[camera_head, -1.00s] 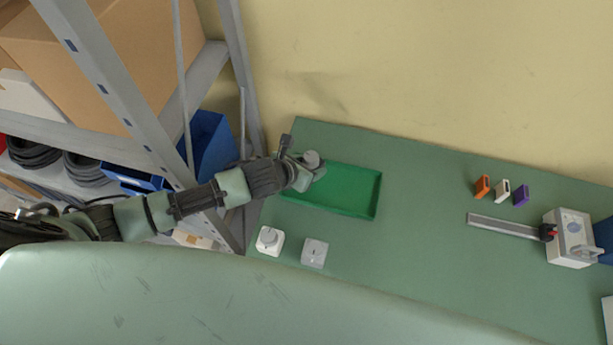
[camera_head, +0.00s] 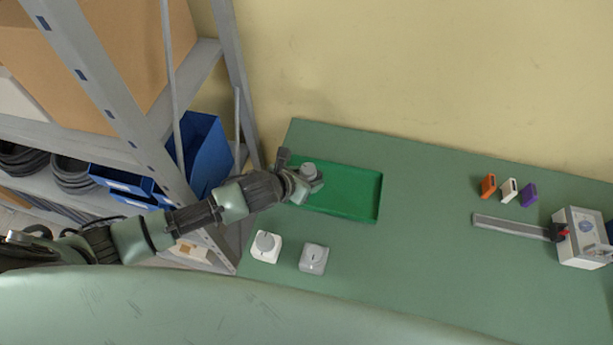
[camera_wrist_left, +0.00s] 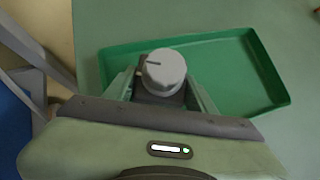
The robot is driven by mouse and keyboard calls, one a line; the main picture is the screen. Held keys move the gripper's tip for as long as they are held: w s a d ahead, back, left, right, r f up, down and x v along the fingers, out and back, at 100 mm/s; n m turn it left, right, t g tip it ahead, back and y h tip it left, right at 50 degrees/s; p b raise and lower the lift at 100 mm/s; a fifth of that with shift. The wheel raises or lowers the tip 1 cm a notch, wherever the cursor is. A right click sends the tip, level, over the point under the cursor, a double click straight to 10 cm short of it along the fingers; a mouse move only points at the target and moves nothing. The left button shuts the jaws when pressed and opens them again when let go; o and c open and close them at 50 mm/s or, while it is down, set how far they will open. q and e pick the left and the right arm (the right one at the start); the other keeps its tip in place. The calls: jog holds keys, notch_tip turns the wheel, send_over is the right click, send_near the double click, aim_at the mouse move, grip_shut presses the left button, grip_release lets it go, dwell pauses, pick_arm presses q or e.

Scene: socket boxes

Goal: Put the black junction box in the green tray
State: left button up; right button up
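The green tray (camera_head: 345,212) lies on the left part of the green table; it also shows in the left wrist view (camera_wrist_left: 268,68). My left gripper (camera_head: 308,178) is over the tray's left end. In the left wrist view my left gripper (camera_wrist_left: 165,90) has its fingers on both sides of a dark box with a round grey knob, the black junction box (camera_wrist_left: 152,98). Its grey knob (camera_head: 309,169) shows in the head view, while the gripper hides most of its body. I cannot tell whether its underside touches the tray floor. My right gripper is out of view.
A white box with a knob (camera_head: 265,247) and a grey box (camera_head: 313,258) stand in front of the tray. Orange, white and purple small blocks (camera_head: 508,190) and a clamp-like device (camera_head: 580,238) are at the right. A metal shelf (camera_head: 130,110) stands left. The table's middle is clear.

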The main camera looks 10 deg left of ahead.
pick_arm(q)
jog(key=shift+o, duration=1.1)
jog(key=shift+r, duration=0.15)
jog(key=v, duration=1.2)
jog(key=shift+b, duration=0.4)
